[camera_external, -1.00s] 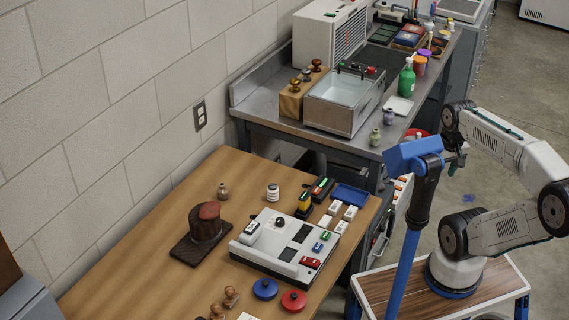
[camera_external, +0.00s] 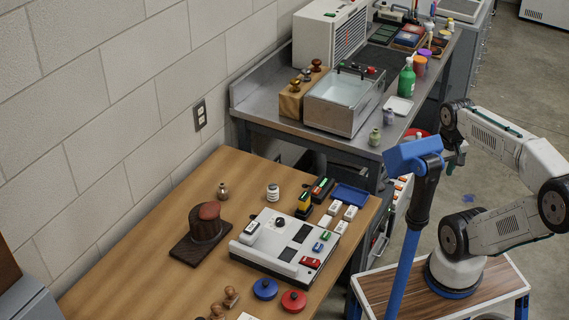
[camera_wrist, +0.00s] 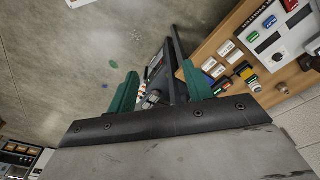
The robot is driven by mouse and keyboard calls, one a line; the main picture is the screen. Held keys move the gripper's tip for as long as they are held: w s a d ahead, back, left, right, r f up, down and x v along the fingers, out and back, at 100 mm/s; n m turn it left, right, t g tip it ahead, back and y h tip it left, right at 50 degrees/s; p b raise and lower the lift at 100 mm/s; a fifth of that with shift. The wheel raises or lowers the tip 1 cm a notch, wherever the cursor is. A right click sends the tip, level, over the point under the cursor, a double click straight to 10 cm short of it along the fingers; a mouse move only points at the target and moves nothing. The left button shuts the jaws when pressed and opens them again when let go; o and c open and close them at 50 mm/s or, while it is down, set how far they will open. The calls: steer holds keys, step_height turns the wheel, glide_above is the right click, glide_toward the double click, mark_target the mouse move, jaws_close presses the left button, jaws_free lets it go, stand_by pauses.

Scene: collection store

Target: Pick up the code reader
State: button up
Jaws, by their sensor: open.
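Two small dark handheld units stand on the wooden table in the external view: a yellow-and-black one with a green top (camera_external: 304,205) and a black one with a green strip (camera_external: 321,189). I cannot tell for sure which is the code reader. In the wrist view, the yellow-and-black unit (camera_wrist: 241,70) lies right of my gripper, near the table's edge. My gripper (camera_wrist: 160,70) is open and empty, its two green fingers wide apart over the floor and a dark cabinet.
A white console (camera_external: 285,247) with small coloured blocks sits beside the units. White labelled blocks (camera_external: 337,208) and a blue tray (camera_external: 350,194) lie near the right edge. Blue (camera_external: 265,289) and red (camera_external: 293,301) discs lie in front. A metal bench (camera_external: 285,122) stands behind.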

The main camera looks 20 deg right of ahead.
steer(key=w+a+f+n+g+h, duration=0.1)
steer(key=w+a+n+g+h, duration=0.2)
steer(key=w+n, duration=0.55)
steer(key=n+t+h, duration=0.6)
steer(key=n+h, duration=0.1)
steer(key=n, duration=0.4)
glide_above(306, 196)
steer(key=s+d, duration=0.3)
steer(key=d, duration=0.6)
step_height(306, 196, down, 12)
steer(key=a+f+n+t, duration=0.1)
steer(key=a+f+n, duration=0.1)
steer(key=a+f, duration=0.1)
steer(key=a+f+n+t, duration=0.2)
steer(key=a+f+n, duration=0.1)
steer(key=a, duration=0.3)
steer(key=a+f+n+t, duration=0.2)
steer(key=a+f, duration=0.2)
steer(key=shift+s+a+f+y, duration=0.1)
steer(key=shift+a+f+y, duration=0.05)
steer(key=shift+f+y, duration=0.15)
steer(key=x, duration=0.7)
steer(key=shift+w+d+r, duration=0.1)
steer(key=shift+w+d, duration=0.2)
steer(key=shift+d, duration=0.05)
jaws_close()
